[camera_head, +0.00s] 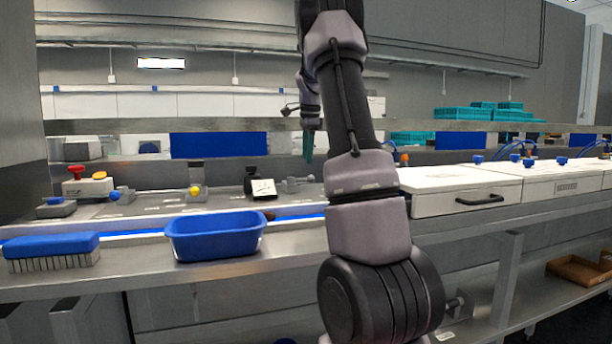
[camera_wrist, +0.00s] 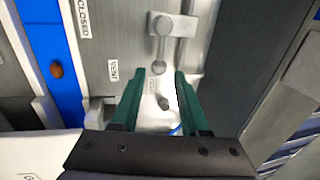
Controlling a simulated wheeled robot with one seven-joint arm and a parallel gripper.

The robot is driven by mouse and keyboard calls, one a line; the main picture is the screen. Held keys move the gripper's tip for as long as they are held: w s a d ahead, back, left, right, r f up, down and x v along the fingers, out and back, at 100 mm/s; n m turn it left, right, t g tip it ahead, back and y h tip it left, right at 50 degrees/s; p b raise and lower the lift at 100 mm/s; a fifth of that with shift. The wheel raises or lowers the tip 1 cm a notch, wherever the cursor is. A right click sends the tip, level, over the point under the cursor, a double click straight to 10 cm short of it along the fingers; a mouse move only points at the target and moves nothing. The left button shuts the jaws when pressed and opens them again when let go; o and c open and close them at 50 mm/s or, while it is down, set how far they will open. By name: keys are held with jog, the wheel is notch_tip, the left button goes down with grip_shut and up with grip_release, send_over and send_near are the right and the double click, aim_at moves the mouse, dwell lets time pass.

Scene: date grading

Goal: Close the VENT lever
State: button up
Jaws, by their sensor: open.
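The VENT lever (camera_wrist: 158,45) is a grey metal handle with a round ball end, on a pale metal panel in the wrist view. Its ball end points down the picture towards my fingers, away from the CLOSED label (camera_wrist: 83,18). The VENT label (camera_wrist: 113,70) is left of the ball. A smaller label between my fingers is too blurred to read. My gripper (camera_wrist: 155,78) is open, its two green fingers apart with nothing held, just short of the ball. In the head view my gripper (camera_head: 308,157) hangs above the grey lever (camera_head: 297,184).
A blue belt with a brown date (camera_wrist: 56,69) runs left of the panel. In the head view a blue tub (camera_head: 216,238) and blue brush (camera_head: 52,246) stand on the front ledge. A white card (camera_head: 263,188) stands beside the lever. White lidded boxes (camera_head: 455,180) fill the right.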

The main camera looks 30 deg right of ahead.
jog(key=f, duration=0.3)
jog(key=w+f, duration=0.1)
jog(key=f, duration=0.3)
jog(key=shift+w+d+f, duration=0.1)
jog(key=shift+w+f, duration=0.05)
jog(key=shift+w, duration=0.05)
grip_shut()
